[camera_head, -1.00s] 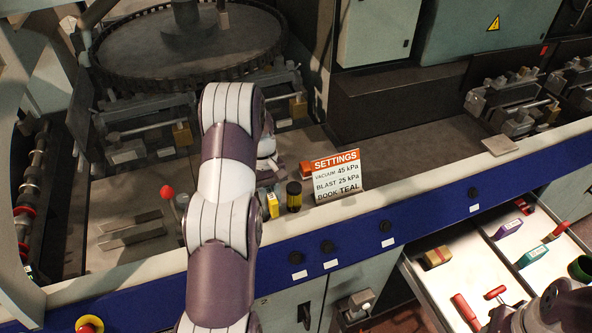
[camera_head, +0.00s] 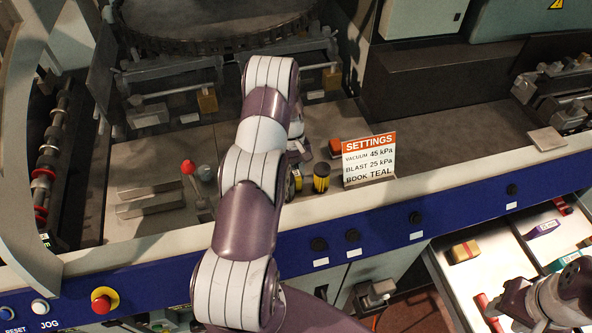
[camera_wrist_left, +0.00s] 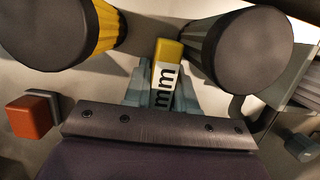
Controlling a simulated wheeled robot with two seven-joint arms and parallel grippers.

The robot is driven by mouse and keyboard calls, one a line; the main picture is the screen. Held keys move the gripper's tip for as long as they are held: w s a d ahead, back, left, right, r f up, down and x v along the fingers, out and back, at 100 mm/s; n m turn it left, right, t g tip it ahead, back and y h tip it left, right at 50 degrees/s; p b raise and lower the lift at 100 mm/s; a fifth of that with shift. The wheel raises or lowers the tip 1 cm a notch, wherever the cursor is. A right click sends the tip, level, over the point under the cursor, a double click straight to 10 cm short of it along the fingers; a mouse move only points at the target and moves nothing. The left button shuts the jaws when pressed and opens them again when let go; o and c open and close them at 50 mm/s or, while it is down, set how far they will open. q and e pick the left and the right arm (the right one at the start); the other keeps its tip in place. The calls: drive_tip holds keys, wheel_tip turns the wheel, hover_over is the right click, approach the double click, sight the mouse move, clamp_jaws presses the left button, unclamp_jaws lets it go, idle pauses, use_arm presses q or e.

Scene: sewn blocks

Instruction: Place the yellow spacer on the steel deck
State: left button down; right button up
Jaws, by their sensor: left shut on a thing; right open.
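The yellow spacer (camera_wrist_left: 167,50), with a white label reading "mm", is between my left gripper's (camera_wrist_left: 153,85) fingers in the left wrist view. Two dark-topped cylinders flank it, the left one (camera_wrist_left: 60,30) yellow-sided and the right one (camera_wrist_left: 240,50) grey-sided in this light. In the head view my arm mostly hides my left gripper (camera_head: 298,150), low over the grey metal deck (camera_head: 150,228) near its front edge. I cannot tell whether the spacer touches the deck. My right gripper (camera_head: 507,298) is open at the lower right by the drawer.
A black-and-yellow cylinder (camera_head: 321,177), a red block (camera_head: 335,146) and the settings sign (camera_head: 369,158) stand right of my left arm. A red-knobbed lever (camera_head: 188,168) is to its left. An open drawer (camera_head: 467,282) holds a tan block (camera_head: 464,250) and coloured pieces.

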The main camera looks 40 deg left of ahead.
use_arm(q)
drive_tip(key=shift+s+d+f+b, duration=0.15)
drive_tip(key=shift+b, duration=0.2)
drive_tip(key=c, duration=0.9)
unclamp_jaws()
